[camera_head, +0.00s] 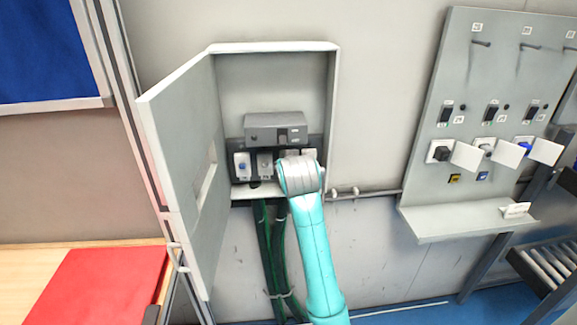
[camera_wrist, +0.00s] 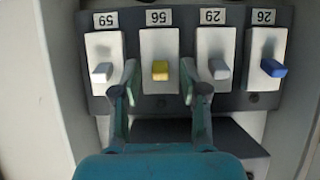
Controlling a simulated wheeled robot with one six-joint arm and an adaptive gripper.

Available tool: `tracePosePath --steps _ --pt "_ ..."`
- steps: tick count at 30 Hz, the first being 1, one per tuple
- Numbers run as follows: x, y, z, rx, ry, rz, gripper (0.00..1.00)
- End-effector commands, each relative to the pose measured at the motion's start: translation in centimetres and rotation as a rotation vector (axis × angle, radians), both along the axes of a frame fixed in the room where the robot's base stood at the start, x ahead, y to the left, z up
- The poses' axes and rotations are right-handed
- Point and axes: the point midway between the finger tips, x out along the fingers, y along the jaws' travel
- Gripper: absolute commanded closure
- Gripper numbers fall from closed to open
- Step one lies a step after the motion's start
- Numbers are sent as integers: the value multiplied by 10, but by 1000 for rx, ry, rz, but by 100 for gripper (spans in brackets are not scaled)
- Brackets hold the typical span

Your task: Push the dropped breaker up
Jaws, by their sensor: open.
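The wrist view is upside down relative to the head view. It shows a row of breakers with grey (camera_wrist: 103,73), yellow (camera_wrist: 160,70), grey (camera_wrist: 219,68) and blue (camera_wrist: 273,67) levers on a dark panel. I cannot tell from the lever angles which is dropped. My gripper (camera_wrist: 159,77) is open, its fingers on either side of the yellow-lever breaker and nothing held. Whether the fingers touch anything is unclear. In the head view the breakers sit inside an open grey box (camera_head: 335,110); the blue lever (camera_head: 242,166) is leftmost. My arm hides the gripper and part of the row there.
The box door (camera_head: 180,130) stands open on the left. A dark grey block (camera_head: 277,128) juts out above the breakers. Green cables (camera_head: 268,245) hang below. A grey panel with switches and a shelf (camera_head: 465,220) stands at right. A red mat (camera_head: 95,285) lies lower left.

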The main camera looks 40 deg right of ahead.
Motion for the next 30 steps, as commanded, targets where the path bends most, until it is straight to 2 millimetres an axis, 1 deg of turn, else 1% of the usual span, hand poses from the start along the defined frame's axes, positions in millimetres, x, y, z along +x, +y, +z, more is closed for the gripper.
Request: tracePosePath --steps 5,15,18,24,30 --pt "-12 8 8 -1 -2 0 56" --pt "-60 41 39 -2 -4 1 56" --pt "-71 49 46 -1 -1 1 56" --pt "-85 57 55 0 -1 1 56" --pt "-87 59 56 1 1 0 56"
